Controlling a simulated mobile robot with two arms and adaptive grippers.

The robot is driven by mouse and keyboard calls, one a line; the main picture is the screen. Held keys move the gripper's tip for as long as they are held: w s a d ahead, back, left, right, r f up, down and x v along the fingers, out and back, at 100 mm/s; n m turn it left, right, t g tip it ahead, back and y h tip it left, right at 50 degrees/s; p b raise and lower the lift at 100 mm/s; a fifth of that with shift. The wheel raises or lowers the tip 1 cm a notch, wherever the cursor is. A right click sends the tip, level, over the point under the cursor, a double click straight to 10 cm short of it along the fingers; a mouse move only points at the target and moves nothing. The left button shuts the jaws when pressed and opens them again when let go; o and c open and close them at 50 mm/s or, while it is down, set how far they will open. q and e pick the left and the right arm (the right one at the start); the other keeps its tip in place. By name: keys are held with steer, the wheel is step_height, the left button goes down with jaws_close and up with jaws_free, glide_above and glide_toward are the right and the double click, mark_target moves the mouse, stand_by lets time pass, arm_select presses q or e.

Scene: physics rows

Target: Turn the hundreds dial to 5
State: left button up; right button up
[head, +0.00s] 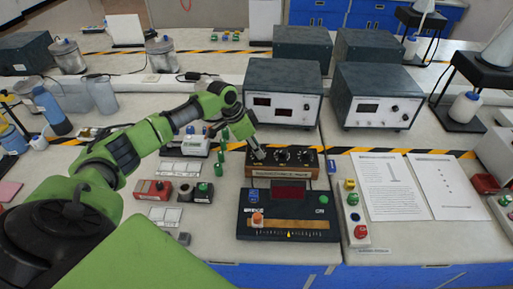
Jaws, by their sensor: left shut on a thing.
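A low box with a brown front (281,173) and a dark top panel carries a row of black dials. The middle dial (281,157) and the right dial (304,157) show clear of the gripper. My left gripper (257,154) reaches down from the upper left onto the leftmost dial and is shut on it. The fingers cover most of that dial, so its pointer and number cannot be read. The labels on the box are too small to read. My right gripper is not in view.
A black console (289,213) with a dark red display stands just in front of the box. Grey instruments (284,93) stand behind it. Printed sheets (387,187) lie to the right, beside a strip of coloured buttons (354,218). Small red and black boxes (153,190) lie left.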

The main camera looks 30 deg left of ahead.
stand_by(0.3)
arm_select(q)
steer(key=o, duration=1.1)
steer(key=v, duration=1.2)
